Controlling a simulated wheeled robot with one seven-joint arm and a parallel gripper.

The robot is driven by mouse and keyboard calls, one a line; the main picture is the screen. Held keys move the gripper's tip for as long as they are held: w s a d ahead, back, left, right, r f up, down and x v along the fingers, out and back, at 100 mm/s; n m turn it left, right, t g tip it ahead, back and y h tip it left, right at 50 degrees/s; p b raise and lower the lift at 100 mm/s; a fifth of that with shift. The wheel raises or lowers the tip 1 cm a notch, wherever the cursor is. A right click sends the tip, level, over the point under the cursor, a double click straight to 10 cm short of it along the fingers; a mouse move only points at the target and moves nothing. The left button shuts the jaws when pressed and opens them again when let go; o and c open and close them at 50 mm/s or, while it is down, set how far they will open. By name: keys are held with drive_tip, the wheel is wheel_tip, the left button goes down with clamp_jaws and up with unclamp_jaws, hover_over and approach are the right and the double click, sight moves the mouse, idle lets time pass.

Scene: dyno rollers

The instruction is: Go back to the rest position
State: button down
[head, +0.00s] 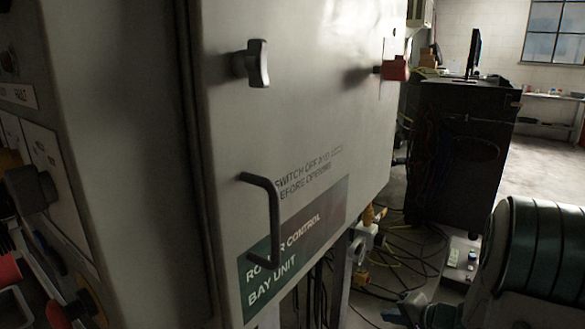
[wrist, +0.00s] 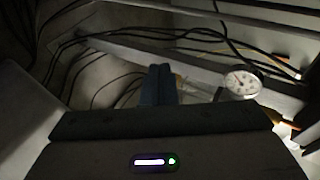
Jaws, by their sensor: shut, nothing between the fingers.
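My gripper (wrist: 158,72) shows in the wrist view, its two blue-grey fingers together with nothing between them. It points toward a dim area of cables and a pale beam. I cannot make the gripper out with certainty in the head view. The grey cabinet (head: 310,110) fills the middle of the head view with its door shut. The door carries a dark bar handle (head: 274,215), a dark knob (head: 258,63) and a red switch (head: 396,68).
Black cables (wrist: 105,65) and a round dial gauge (wrist: 242,82) lie around my fingers in the wrist view. In the head view, a black cabinet (head: 455,150) stands behind right, with loose cables on the floor. Open floor (head: 545,170) shows at the far right.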

drive_tip(key=s+a+r+n+g+p, duration=0.3)
drive_tip(key=s+a+r+p, duration=0.3)
drive_tip(key=r, duration=0.4)
drive_tip(key=s+a+r+n+g+p, duration=0.3)
drive_tip(key=s+a+r+p, duration=0.3)
drive_tip(key=r, duration=0.3)
drive_tip(key=s+d+r+n+h+p, duration=0.3)
drive_tip(key=s+r+h+p, duration=0.3)
drive_tip(key=s+r, duration=0.3)
wheel_tip(320, 180, up, 4)
drive_tip(key=shift+s+f+h+p, duration=0.15)
drive_tip(key=shift+h+p, duration=0.25)
drive_tip(key=shift+p, duration=0.5)
